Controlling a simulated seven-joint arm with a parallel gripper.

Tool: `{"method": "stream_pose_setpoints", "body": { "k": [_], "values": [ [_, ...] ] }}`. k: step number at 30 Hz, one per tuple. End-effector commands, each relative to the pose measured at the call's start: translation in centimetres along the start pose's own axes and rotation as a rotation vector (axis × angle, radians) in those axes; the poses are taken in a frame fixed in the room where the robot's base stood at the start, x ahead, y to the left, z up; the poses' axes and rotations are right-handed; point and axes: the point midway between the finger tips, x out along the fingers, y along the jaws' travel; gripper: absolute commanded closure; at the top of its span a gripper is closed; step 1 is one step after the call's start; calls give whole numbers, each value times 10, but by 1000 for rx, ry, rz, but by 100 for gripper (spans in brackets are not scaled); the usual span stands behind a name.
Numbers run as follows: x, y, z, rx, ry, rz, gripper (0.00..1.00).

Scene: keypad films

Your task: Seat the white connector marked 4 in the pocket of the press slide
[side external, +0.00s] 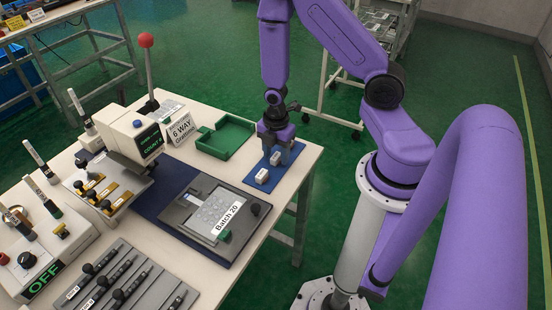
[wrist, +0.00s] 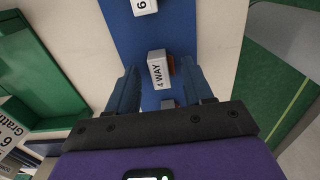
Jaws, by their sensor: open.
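The white connector marked 4 (wrist: 157,74) lies on a blue mat (wrist: 203,32), its "4 WAY" face visible in the wrist view. It also shows in the side external view (side external: 275,159), just below my gripper (side external: 279,152). My gripper is open, with its two fingers to either side of this connector in the wrist view; I cannot tell whether they touch it. A second white connector, marked 6 (wrist: 145,6), lies farther along the mat. A grey plate labelled "Batch 20" (side external: 195,224) lies on the table, with a clear piece on it; I cannot make out which part is the press slide's pocket.
A green tray (side external: 202,140) sits beside the blue mat. A press with a red-knobbed lever (side external: 147,75) and a "COUNT" display (side external: 150,140) stands to the left. The table edge (side external: 300,185) is close to the mat.

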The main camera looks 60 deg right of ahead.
Motion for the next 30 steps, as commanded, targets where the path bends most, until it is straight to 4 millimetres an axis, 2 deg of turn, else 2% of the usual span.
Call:
{"method": "stream_pose_setpoints", "body": {
  "k": [3,8,22,30],
  "values": [
    [0,0,0,0,0,0,49],
    [0,0,0,0,0,0,100],
    [-4,1,0,0,0,2,100],
    [-26,1,0,1,-1,5,100]
  ]
}}
